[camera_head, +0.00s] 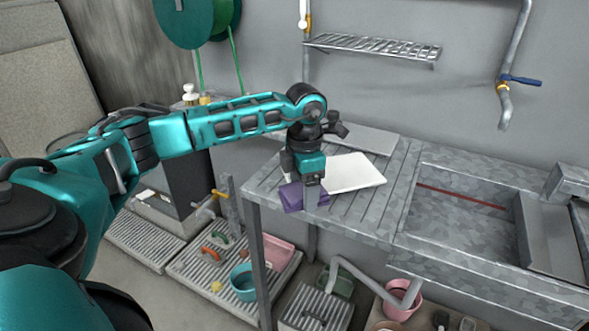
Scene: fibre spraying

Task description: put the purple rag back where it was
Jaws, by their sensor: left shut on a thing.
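The purple rag (291,199) is at the front left corner of the grey metal worktop (378,209). My left gripper (312,195) points down at the rag and is shut on it. The gripper covers part of the rag, and I cannot tell whether the rag still touches the worktop. My right gripper is not in view.
A white board (355,172) lies just right of the gripper. A sink basin (465,215) is at the right. A wire shelf (375,46) hangs on the wall. Buckets, including a teal one (243,283) and a pink one (403,298), stand below.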

